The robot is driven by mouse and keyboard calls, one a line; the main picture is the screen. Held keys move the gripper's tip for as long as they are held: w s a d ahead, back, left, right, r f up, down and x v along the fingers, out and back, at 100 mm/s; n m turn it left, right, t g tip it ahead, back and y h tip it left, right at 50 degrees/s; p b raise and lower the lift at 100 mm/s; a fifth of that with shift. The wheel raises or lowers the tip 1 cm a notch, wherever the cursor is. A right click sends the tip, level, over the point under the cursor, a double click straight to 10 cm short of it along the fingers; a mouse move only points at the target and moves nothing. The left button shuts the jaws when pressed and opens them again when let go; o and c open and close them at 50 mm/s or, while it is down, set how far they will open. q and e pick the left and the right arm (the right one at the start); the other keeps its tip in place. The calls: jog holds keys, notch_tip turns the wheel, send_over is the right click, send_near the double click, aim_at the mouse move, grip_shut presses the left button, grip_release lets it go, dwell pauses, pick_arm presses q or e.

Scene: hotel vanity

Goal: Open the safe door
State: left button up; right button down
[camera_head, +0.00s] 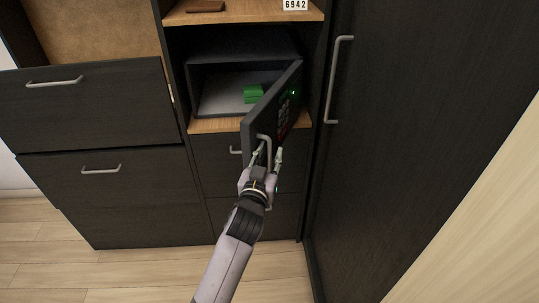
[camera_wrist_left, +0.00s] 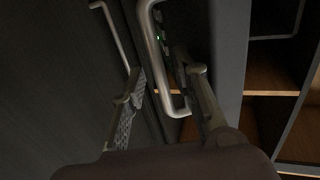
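The dark safe (camera_head: 236,47) sits on a wooden shelf, and its door (camera_head: 258,118) stands open, swung out towards me and hinged at the right. Green stacks (camera_head: 252,93) lie inside. The door's metal handle (camera_head: 265,141) shows near its free edge, and also in the left wrist view (camera_wrist_left: 152,45). My left gripper (camera_head: 267,154) is at the lower part of this handle. In the left wrist view its fingers (camera_wrist_left: 166,78) are spread apart, with the handle between them and nearer the right finger. Contact is unclear. My right gripper is out of view.
A tall dark cabinet door (camera_head: 420,110) with a long handle (camera_head: 337,80) stands close at the right. Dark drawers (camera_head: 90,105) are at the left, and smaller drawers lie below the safe. A "6942" card (camera_head: 295,5) stands on the shelf above. The wooden floor is clear at lower left.

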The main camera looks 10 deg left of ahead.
pick_arm(q)
jog(key=shift+s+a, duration=0.1)
jog(key=shift+s, duration=0.1)
jog(key=s, duration=1.2)
jog(key=shift+a, duration=0.35)
jog(key=shift+c, duration=0.2)
